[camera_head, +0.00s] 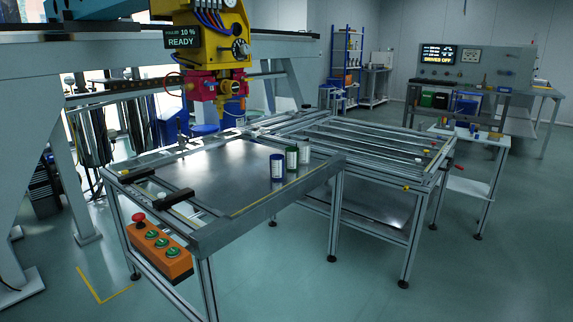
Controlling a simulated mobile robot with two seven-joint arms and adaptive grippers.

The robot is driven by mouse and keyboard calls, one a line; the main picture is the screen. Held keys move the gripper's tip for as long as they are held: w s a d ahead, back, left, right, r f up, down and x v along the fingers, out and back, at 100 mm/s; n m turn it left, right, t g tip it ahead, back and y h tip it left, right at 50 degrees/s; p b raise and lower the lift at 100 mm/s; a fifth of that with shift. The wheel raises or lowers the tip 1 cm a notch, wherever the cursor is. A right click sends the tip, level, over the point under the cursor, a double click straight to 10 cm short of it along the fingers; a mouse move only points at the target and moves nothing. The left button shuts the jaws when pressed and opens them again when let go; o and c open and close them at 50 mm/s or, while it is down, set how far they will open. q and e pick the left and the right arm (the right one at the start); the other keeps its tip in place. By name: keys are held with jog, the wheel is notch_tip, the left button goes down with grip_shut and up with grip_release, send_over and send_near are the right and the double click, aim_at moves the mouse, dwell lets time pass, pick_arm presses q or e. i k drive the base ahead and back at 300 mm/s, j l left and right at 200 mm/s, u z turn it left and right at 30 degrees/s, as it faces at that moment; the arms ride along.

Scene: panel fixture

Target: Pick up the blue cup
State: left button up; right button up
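The blue cup (277,168) stands upright on the grey metal panel (215,175) of the fixture table, near its right side. It is the nearest of three cups in a slanting row. A green cup (292,159) stands just behind it to the right, and a whitish-grey cup (304,152) stands behind that. Neither my left nor my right gripper is in view. Nothing hides the front of the blue cup.
A yellow gantry head (217,35) with red parts hangs above the table's back left. Black clamps (175,198) sit at the front left edge. An orange button box (160,247) is on the front frame. Open floor (400,305) lies in front and right.

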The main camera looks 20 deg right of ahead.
aim_at(277, 161)
jog(key=l+u, duration=0.25)
jog(key=l, duration=1.8)
